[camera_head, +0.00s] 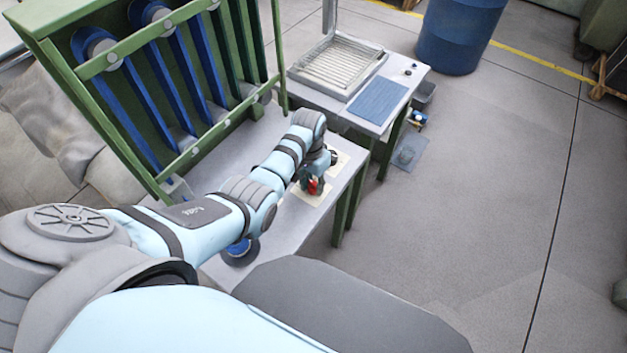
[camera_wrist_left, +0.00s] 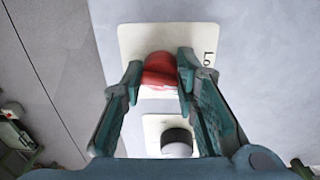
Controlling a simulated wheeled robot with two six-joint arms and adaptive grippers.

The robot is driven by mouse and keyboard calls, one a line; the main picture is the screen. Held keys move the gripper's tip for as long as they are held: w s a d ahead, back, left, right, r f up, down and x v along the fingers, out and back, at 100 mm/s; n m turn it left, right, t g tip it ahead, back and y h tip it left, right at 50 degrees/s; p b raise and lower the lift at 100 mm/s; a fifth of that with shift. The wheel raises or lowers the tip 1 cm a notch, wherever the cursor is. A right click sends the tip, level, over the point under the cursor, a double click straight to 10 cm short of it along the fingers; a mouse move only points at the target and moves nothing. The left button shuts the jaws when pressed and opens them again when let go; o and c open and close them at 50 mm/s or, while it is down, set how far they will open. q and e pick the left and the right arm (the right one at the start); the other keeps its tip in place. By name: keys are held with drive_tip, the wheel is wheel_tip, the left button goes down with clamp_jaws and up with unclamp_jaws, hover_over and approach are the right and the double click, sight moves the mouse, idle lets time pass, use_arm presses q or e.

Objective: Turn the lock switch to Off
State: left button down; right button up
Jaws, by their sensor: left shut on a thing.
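The lock switch has a red knob (camera_wrist_left: 160,70) on a cream plate (camera_wrist_left: 204,40) with partly hidden lettering beginning "Lo". My left gripper (camera_wrist_left: 158,75) has its two teal fingers on either side of the red knob and is shut on it. In the head view the red knob (camera_head: 313,186) shows at the fingers of my left gripper (camera_head: 312,180), over the cream plate (camera_head: 312,198) on the grey table. The fingers hide part of the knob, and I cannot read its setting. My right gripper is in neither view.
A second plate with a dark round knob (camera_wrist_left: 176,138) sits close below the red one in the wrist view. A green frame with blue bars (camera_head: 150,85) stands left of the arm. A tray (camera_head: 338,62) and blue mat (camera_head: 378,100) lie on the far table. Floor is clear right.

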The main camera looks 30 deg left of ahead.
sight(314, 183)
use_arm(q)
drive_tip(key=m+p, duration=0.1)
drive_tip(key=m, duration=0.3)
drive_tip(key=shift+r+m, duration=0.1)
drive_tip(key=shift+m, duration=0.2)
drive_tip(key=m+p, duration=0.1)
drive_tip(key=m, duration=0.3)
drive_tip(key=shift+w+m, duration=0.1)
drive_tip(key=shift+m, duration=0.3)
drive_tip(key=c, duration=1.3)
unclamp_jaws()
drive_tip(key=shift+g, duration=0.3)
drive_tip(key=r, duration=1.1)
drive_tip(key=shift+w+a+r, duration=0.15)
drive_tip(key=shift+w+r, duration=0.15)
drive_tip(key=shift+r, duration=0.05)
